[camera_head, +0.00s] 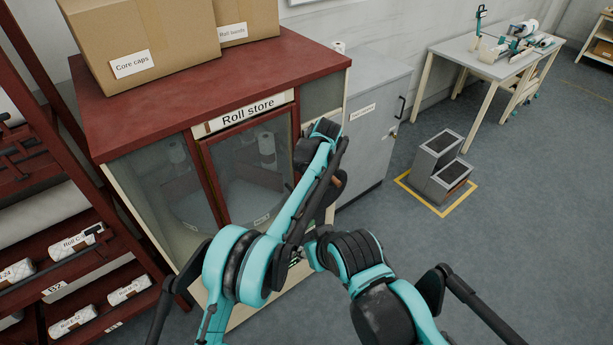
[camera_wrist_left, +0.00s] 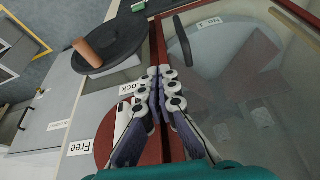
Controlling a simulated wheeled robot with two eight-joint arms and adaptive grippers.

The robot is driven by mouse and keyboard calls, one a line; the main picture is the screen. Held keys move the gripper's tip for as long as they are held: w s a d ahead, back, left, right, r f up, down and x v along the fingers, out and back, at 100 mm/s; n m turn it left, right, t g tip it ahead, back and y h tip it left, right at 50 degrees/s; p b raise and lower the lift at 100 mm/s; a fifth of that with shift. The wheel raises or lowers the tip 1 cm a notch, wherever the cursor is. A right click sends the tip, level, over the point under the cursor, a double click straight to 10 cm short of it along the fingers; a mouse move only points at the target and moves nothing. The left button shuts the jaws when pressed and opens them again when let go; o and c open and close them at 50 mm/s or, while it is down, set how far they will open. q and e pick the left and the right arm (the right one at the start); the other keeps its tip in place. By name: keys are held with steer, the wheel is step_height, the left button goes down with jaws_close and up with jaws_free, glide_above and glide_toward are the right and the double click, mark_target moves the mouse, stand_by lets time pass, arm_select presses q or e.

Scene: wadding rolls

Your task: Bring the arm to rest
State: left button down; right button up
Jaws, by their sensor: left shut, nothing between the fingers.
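My left gripper (camera_wrist_left: 160,75) shows in the left wrist view, with its two fingers together and nothing between them. It is in front of the Roll store cabinet (camera_head: 190,95), over the glass door's dark red frame. In the head view my left arm reaches up before the cabinet front, and its links hide the gripper's fingers. My right arm is folded low at the middle of the head view, and its gripper does not show.
A black disc (camera_wrist_left: 108,45) with a brown handle (camera_wrist_left: 88,53) and a red plate (camera_wrist_left: 108,145) marked Free and Lock are close by the gripper. A roll rack (camera_head: 65,250) stands left.

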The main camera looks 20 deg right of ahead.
arm_select(q)
steer(key=v, duration=0.7)
steer(key=shift+w+p, duration=0.2)
steer(key=shift+p, duration=0.2)
arm_select(e)
steer(key=shift+w+a+r, duration=0.15)
steer(key=shift+w+r, duration=0.1)
steer(key=shift+r, duration=0.2)
arm_select(q)
steer(key=s+a+r+b, duration=0.2)
steer(key=a, duration=0.8)
steer(key=s+a+r+b, duration=0.2)
steer(key=a, duration=0.8)
steer(key=s+a+r+b, duration=0.2)
steer(key=s+a, duration=0.1)
steer(key=a, duration=0.7)
steer(key=s+a+f+t+b, duration=0.1)
steer(key=s+a+f+b, duration=0.2)
steer(key=s+a+f, duration=0.4)
steer(key=s+a+f+m+t+b, duration=0.1)
steer(key=s+a+f+b, duration=0.2)
steer(key=s+a+f, duration=0.4)
steer(key=s+a, duration=0.4)
steer(key=s, duration=0.3)
steer(key=shift+m+t+h, duration=0.3)
steer(key=shift+t, duration=0.1)
arm_select(e)
step_height(320, 180, down, 12)
